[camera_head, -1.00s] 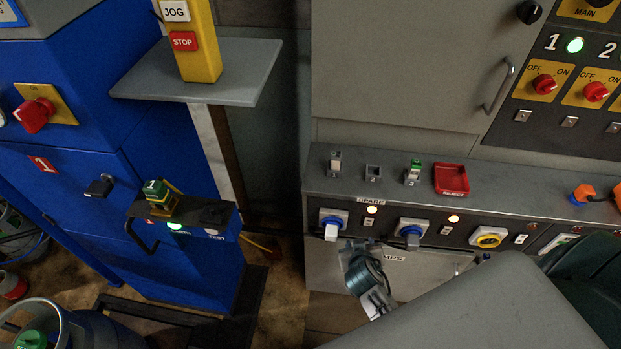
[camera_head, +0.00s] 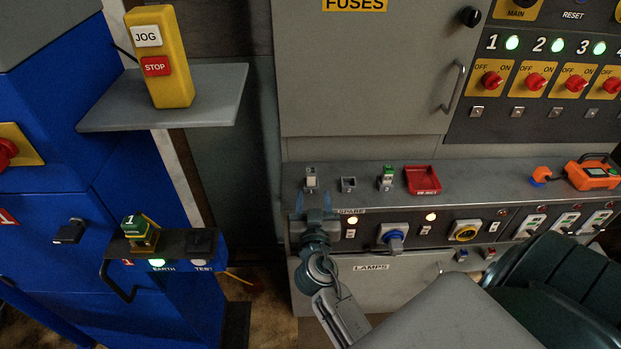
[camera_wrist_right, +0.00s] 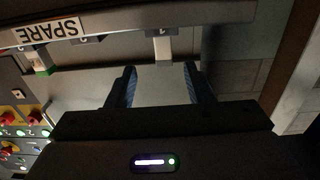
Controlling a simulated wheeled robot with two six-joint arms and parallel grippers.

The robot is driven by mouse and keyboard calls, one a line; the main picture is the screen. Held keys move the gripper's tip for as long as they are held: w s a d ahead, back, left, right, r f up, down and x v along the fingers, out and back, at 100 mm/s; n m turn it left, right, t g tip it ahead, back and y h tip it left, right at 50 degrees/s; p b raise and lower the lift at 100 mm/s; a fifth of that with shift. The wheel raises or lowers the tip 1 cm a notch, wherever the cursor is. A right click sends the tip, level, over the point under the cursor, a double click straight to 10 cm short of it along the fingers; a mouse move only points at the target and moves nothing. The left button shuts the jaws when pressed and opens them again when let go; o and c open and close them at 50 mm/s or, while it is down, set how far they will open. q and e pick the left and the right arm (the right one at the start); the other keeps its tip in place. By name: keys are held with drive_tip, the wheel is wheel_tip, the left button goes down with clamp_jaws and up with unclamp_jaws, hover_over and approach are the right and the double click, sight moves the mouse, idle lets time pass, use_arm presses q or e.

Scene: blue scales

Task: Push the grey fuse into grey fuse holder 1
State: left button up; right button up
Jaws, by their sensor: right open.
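A pale grey block, which looks like the grey fuse (camera_head: 311,176), stands upright in the leftmost holder (camera_head: 312,190) on the grey ledge. How deep it sits cannot be told. In the right wrist view, which is upside down, the grey fuse (camera_wrist_right: 162,47) is ahead of the gap between my fingers and apart from them. My right gripper (camera_head: 313,203) is open and empty, just in front of the ledge's edge below the fuse. It also shows in the right wrist view (camera_wrist_right: 160,85). My left gripper is not in view.
On the ledge (camera_head: 460,176), right of the grey fuse, are an empty holder (camera_head: 348,184), a green-topped fuse (camera_head: 387,175) and a red tray (camera_head: 422,180). A blue-collared knob (camera_head: 393,236) projects below. The cabinet (camera_head: 365,80) rises behind. Left, a side shelf (camera_head: 215,90) carries a yellow JOG box (camera_head: 160,60).

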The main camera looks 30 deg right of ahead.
sight(311, 178)
drive_tip(key=p+x, duration=0.1)
drive_tip(key=x, duration=0.4)
drive_tip(key=shift+p, duration=0.3)
drive_tip(key=shift+w+d+r, duration=0.15)
drive_tip(key=shift+w+r, duration=0.05)
drive_tip(key=shift+w, duration=0.05)
drive_tip(key=p+x, duration=0.2)
drive_tip(key=x, duration=0.2)
drive_tip(key=shift+w+r+p, duration=0.2)
drive_tip(key=shift+w+p, duration=0.1)
drive_tip(key=shift+p, duration=0.1)
drive_tip(key=shift+w+f, duration=0.15)
clamp_jaws()
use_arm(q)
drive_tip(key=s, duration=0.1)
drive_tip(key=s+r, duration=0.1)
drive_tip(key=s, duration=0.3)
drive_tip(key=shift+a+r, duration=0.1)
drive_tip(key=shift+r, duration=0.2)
